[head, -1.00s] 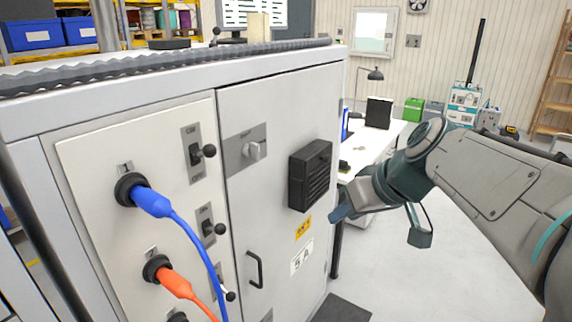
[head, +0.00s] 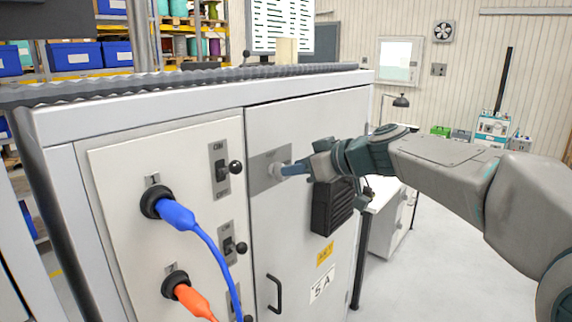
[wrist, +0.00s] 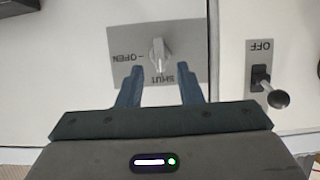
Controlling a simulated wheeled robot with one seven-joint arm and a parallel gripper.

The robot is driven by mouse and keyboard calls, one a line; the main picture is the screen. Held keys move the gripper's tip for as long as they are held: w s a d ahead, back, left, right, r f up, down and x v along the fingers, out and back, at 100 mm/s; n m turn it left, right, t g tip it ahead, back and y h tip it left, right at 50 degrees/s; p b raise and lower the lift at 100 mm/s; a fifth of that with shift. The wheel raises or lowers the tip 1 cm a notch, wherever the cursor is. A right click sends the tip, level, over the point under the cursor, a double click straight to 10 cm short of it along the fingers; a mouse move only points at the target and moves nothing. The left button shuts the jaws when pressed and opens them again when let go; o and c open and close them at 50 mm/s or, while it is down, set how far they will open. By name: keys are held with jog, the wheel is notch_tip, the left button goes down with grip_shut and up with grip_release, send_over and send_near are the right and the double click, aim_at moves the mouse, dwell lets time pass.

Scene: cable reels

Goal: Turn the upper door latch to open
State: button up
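The upper door latch is a pale knob (head: 274,171) on a grey plate (head: 262,161) high on the cabinet door (head: 300,115). In the wrist view the knob (wrist: 159,53) shows upright on its plate, which reads OPEN and SHUT upside down. The knob's narrow end points at SHUT. My gripper (head: 288,169) is at the latch, reaching in from the right. In the wrist view my gripper's (wrist: 161,72) blue fingers are apart and empty, one on each side of the knob's line. Whether they touch it I cannot tell.
A black vented box (head: 333,207) sticks out of the door just below my gripper. A door handle (head: 274,292) is lower down. Left of the door are black-knobbed switches (head: 236,167) and a blue plug (head: 178,214) with its cable. A white table (head: 384,194) stands behind at right.

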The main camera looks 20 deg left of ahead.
aim_at(278, 171)
jog(key=shift+p+x, duration=0.4)
jog(key=shift+x, duration=1.75)
jog(key=shift+c, duration=0.3)
jog(key=c, duration=0.6)
jog(key=m+g+y+b, duration=0.1)
jog(key=m+y+b, duration=0.1)
jog(key=m, duration=0.2)
jog(key=m+g+y+b, duration=0.1)
jog(key=m+g+b, duration=0.1)
jog(key=m, duration=0.3)
jog(key=w+f+m+g+y+b, duration=0.1)
jog(key=m+g+y+b, duration=0.1)
jog(key=m+b, duration=0.1)
jog(key=shift+d+m+y+b, duration=0.25)
jog(key=shift+m+y+b, duration=0.05)
jog(key=shift+m, duration=0.4)
